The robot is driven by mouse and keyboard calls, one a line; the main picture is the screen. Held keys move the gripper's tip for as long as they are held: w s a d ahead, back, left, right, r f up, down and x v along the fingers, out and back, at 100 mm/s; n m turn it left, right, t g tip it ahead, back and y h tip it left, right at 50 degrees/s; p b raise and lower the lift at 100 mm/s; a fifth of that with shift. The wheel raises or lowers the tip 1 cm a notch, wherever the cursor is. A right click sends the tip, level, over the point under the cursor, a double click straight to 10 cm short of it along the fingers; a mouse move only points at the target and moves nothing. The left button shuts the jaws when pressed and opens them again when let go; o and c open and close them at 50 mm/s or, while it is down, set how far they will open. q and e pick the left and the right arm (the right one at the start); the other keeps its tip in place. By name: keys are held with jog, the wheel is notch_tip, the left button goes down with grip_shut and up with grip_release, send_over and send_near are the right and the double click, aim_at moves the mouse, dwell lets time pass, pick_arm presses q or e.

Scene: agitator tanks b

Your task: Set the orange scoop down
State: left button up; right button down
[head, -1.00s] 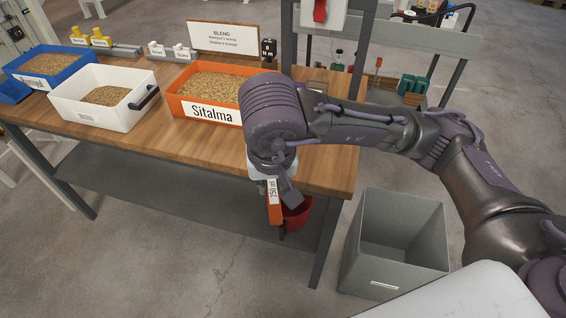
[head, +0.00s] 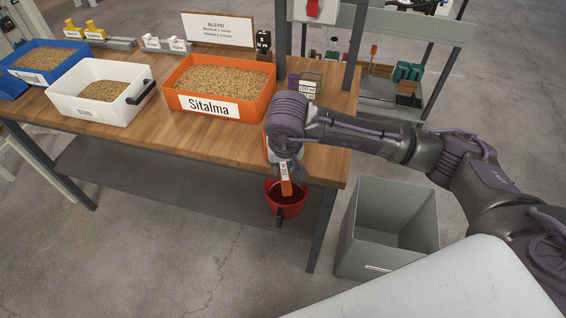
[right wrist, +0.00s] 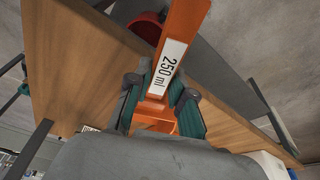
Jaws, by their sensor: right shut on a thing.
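The orange scoop (right wrist: 187,25) has a white "250 ml" label on its handle. My right gripper (right wrist: 160,97) is shut on it in the right wrist view. In the head view the scoop (head: 287,187) hangs below my right gripper (head: 285,165), at the front edge of the wooden table (head: 200,138). My own wrist hides part of the gripper and scoop there. My left gripper does not show.
An orange bin labelled Sitalma (head: 264,100), a white tray (head: 70,103) and a blue tray (head: 20,76) hold grain on the table. A red bucket (head: 288,209) is below the table edge. A grey open bin (head: 350,235) stands on the floor at the right.

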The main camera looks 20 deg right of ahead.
jog(key=shift+f, duration=0.25)
jog(key=shift+f, duration=0.1)
jog(key=shift+f, duration=0.1)
jog(key=c, duration=1)
grip_release()
